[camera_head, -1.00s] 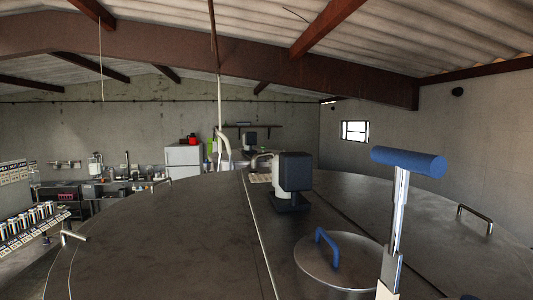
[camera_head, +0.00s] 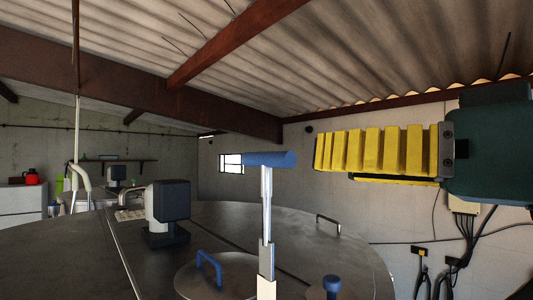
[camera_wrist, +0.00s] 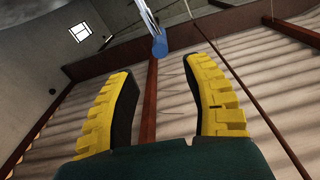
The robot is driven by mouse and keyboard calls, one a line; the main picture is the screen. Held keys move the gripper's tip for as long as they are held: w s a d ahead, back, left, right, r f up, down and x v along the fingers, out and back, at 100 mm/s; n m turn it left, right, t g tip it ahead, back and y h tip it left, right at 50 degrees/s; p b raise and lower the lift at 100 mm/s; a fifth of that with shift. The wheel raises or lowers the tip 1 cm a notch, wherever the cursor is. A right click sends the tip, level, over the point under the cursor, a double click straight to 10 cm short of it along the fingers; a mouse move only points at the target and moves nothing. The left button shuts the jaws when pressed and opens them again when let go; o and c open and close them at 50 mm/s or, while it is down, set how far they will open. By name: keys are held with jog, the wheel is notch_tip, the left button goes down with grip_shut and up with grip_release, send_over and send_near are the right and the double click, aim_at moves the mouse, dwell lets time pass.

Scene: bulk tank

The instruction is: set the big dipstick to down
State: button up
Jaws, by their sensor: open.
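The big dipstick stands upright and raised out of the tank top, with a blue crossbar handle (camera_head: 270,158) on a shiny metal rod (camera_head: 266,200). A pale sleeve surrounds the rod's lower part. In the wrist view the blue handle (camera_wrist: 160,47) and rod (camera_wrist: 148,17) show beyond the fingertips, between the two fingers in the picture. My gripper (camera_head: 329,162) has yellow ribbed fingers pointing left, at about handle height, to the right of the handle. It is open and empty in the wrist view (camera_wrist: 163,66), apart from the handle.
The tank top (camera_head: 75,250) carries a round lid (camera_head: 225,278) with a blue handle, a dark boxed unit (camera_head: 170,205) and a metal grab handle (camera_head: 328,222). A small blue knob (camera_head: 332,284) stands right of the dipstick. Cables hang on the right wall.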

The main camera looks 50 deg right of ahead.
aim_at(266, 160)
jog(key=w+p, duration=0.1)
jog(key=w, duration=0.2)
jog(key=w+p, duration=0.1)
jog(key=w, duration=0.3)
jog(key=w+d+p, duration=0.1)
jog(key=w+p, duration=0.1)
jog(key=w, duration=0.2)
jog(key=shift+w+r, duration=0.1)
jog(key=shift+r, duration=0.05)
jog(key=shift+w+d, duration=0.1)
jog(key=shift+w, duration=0.3)
grip_shut()
